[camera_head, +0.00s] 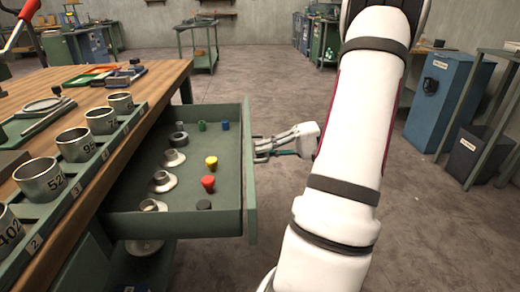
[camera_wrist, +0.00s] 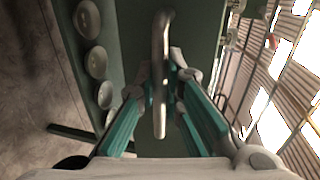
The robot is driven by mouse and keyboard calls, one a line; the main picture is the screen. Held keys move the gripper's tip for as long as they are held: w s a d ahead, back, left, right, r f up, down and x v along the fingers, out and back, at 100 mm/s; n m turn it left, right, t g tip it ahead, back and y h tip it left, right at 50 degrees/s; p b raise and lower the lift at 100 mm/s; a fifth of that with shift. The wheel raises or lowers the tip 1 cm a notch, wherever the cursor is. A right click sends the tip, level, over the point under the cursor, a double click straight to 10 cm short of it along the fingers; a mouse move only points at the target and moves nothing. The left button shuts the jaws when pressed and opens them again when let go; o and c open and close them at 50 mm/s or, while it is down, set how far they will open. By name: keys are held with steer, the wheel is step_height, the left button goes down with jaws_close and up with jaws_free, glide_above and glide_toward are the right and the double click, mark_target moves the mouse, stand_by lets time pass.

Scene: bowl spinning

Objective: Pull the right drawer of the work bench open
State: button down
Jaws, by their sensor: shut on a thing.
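The green drawer (camera_head: 180,222) under the wooden work bench (camera_head: 160,78) stands pulled well out to the right in the head view. Small parts lie inside it, among them a red piece (camera_head: 208,183), a yellow piece (camera_head: 211,162) and several pale round flanged parts. My gripper (camera_head: 268,150) is at the drawer's front panel (camera_head: 249,180). In the wrist view the metal bar handle (camera_wrist: 161,75) runs between the teal fingers of my gripper (camera_wrist: 160,105), which are shut on it. The exact finger contact is partly hidden in the head view.
Numbered metal cups (camera_head: 40,180) stand in a rack along the bench edge. A blue cabinet (camera_head: 440,100) and a dark bin (camera_head: 468,152) stand to the right. Open concrete floor (camera_head: 270,90) lies beyond the drawer.

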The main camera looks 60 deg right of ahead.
stand_by(0.3)
steer(key=c, duration=1.7)
jaws_free()
steer(key=v, duration=1.2)
steer(key=shift+s+f, duration=0.1)
steer(key=shift+d, duration=0.1)
